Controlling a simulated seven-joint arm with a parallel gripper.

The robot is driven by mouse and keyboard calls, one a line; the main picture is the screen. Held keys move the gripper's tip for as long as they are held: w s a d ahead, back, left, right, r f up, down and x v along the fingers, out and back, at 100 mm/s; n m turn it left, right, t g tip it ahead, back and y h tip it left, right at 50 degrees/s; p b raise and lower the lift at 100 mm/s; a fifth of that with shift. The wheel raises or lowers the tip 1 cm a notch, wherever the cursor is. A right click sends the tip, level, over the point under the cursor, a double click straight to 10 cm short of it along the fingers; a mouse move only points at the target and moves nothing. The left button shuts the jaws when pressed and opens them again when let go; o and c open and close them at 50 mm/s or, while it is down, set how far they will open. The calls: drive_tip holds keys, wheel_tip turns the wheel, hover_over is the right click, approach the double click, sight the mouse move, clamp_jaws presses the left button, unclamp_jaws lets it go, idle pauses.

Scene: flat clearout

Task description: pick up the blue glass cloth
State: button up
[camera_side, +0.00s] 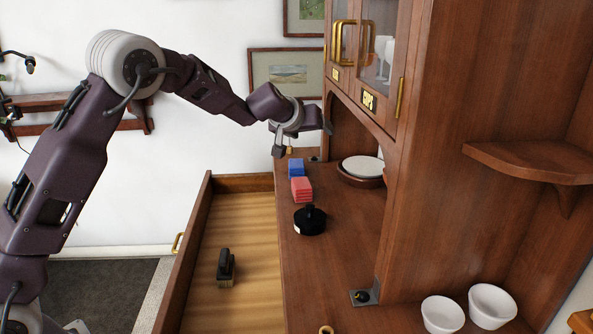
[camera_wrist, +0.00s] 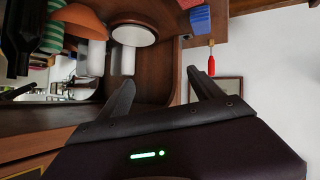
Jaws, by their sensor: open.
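A blue folded stack, which looks like the blue glass cloth (camera_side: 295,167), lies on the cabinet's wooden counter, just behind a red folded stack (camera_side: 301,189). A blue piece (camera_wrist: 200,18) at the top of the wrist view appears to be the same cloth. My gripper (camera_side: 303,142) is above and behind the blue stack in the side view, clear of it. In the wrist view my gripper (camera_wrist: 161,75) has its two fingers spread wide, with nothing between them.
A black round object (camera_side: 310,220) sits nearer on the counter. A white-topped round dish (camera_side: 362,167) stands in the alcove to the right. An open drawer (camera_side: 250,262) holds a dark brush-like object (camera_side: 226,268). White bowls (camera_side: 492,306) stand front right. Cabinet doors (camera_side: 376,45) overhang the counter.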

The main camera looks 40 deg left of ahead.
drive_tip(key=w+a+f+y, duration=0.2)
drive_tip(key=w+a+f, duration=0.15)
drive_tip(key=f, duration=0.35)
drive_tip(key=n+g+y, duration=0.1)
drive_tip(key=n+y, duration=0.1)
drive_tip(key=y, duration=0.2)
approach(297, 169)
drive_tip(key=x, duration=0.3)
drive_tip(key=shift+w, duration=0.15)
drive_tip(key=x, duration=0.4)
drive_tip(key=shift+d+f, duration=0.3)
drive_tip(key=shift+w+a, duration=0.25)
drive_tip(key=shift+a, duration=0.55)
drive_tip(key=shift+c, duration=0.2)
drive_tip(key=c, duration=1.4)
